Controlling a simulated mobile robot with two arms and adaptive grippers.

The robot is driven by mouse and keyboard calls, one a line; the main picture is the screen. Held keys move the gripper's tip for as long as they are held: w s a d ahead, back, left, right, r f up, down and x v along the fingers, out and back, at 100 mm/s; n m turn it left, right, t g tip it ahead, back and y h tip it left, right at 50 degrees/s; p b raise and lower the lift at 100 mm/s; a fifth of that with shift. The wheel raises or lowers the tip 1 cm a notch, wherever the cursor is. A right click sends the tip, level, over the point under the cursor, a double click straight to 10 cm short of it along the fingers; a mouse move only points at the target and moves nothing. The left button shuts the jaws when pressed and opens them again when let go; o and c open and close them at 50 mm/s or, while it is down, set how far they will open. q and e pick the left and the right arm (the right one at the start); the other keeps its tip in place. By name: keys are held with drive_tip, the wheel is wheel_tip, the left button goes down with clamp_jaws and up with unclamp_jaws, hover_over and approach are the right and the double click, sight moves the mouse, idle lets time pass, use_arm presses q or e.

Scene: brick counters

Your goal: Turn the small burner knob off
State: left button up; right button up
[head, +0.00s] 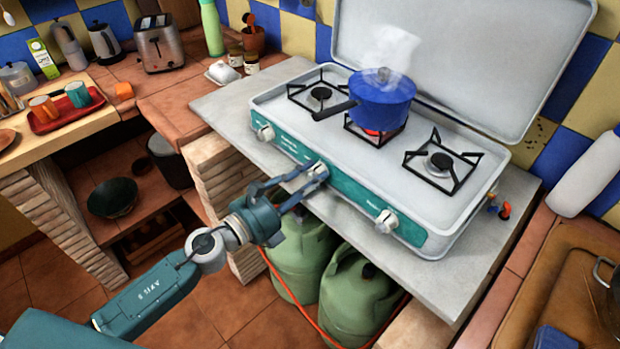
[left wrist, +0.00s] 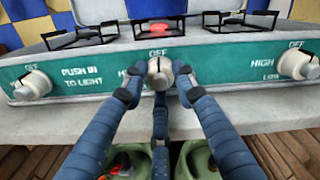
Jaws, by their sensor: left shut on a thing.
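My left gripper (head: 305,181) is shut on the white middle knob (head: 319,170) on the stove's teal front panel. In the left wrist view the gripper's fingertips (left wrist: 159,80) press on both sides of this knob (left wrist: 159,69), with a third finger below it. A dark mark shows near the knob's top, under the word OFF; its exact angle is hard to read. The camping stove (head: 282,112) has a left knob (head: 265,132) and a right knob (head: 386,221), both untouched. The middle burner glows red (left wrist: 159,28) under a steaming blue pot (head: 382,100). My right gripper is out of view.
The stove's grey lid (head: 450,55) stands open behind it. The pot's dark handle (head: 334,110) sticks out to the left. Green gas bottles (head: 357,292) with an orange hose stand below the counter (head: 222,105). A toaster (head: 159,48) stands at the back left.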

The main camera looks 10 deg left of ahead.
use_arm(q)
drive_tip(key=shift+r, duration=0.1)
idle(0.4)
drive_tip(key=o, duration=0.9)
drive_tip(key=shift+c, duration=0.2)
drive_tip(key=shift+s+a, duration=0.2)
drive_tip(key=shift+s, duration=0.05)
drive_tip(key=v, duration=1.1)
drive_tip(key=shift+s, duration=0.15)
drive_tip(key=shift+a, duration=0.15)
